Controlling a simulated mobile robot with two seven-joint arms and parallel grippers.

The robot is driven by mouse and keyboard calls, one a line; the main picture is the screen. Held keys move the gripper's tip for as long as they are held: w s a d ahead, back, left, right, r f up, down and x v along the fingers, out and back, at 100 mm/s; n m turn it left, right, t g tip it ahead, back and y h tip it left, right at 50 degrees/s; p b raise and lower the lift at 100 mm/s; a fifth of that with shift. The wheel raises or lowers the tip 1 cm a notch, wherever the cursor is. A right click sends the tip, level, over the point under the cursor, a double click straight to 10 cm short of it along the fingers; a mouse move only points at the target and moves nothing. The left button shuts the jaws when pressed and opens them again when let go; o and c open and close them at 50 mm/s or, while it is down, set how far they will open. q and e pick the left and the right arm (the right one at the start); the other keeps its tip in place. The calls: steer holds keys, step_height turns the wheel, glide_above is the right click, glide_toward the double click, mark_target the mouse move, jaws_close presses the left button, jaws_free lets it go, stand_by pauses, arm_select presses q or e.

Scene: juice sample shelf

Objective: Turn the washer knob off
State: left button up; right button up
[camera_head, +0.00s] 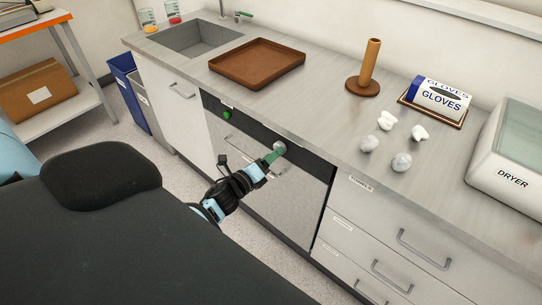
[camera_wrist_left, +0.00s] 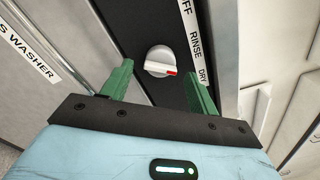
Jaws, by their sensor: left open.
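The washer knob (camera_wrist_left: 159,61) is a round, pale dial with a raised bar and a red mark at the bar's right end. It sits on the black control panel (camera_wrist_left: 139,20) near the printed words "RINSE" and "DRY", with a partly cut-off "FF" above them. My left gripper (camera_head: 269,157) is at the knob. Its two green fingers (camera_wrist_left: 158,88) are spread open on either side of the knob in the wrist view, with gaps between. My right gripper is not in view.
The washer front (camera_head: 285,195) has a handle and a green light (camera_head: 227,113). Drawers (camera_head: 375,240) adjoin it on the right. The counter above holds a brown tray (camera_head: 257,64), a wooden post (camera_head: 369,68), a glove box (camera_head: 440,98), white lumps and a dryer (camera_head: 508,155).

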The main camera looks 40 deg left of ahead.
arm_select(q)
steer(key=shift+w, duration=0.3)
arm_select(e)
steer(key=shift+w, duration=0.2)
arm_select(q)
steer(key=shift+c, duration=0.4)
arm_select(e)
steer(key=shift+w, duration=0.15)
arm_select(q)
steer(key=c, duration=0.9)
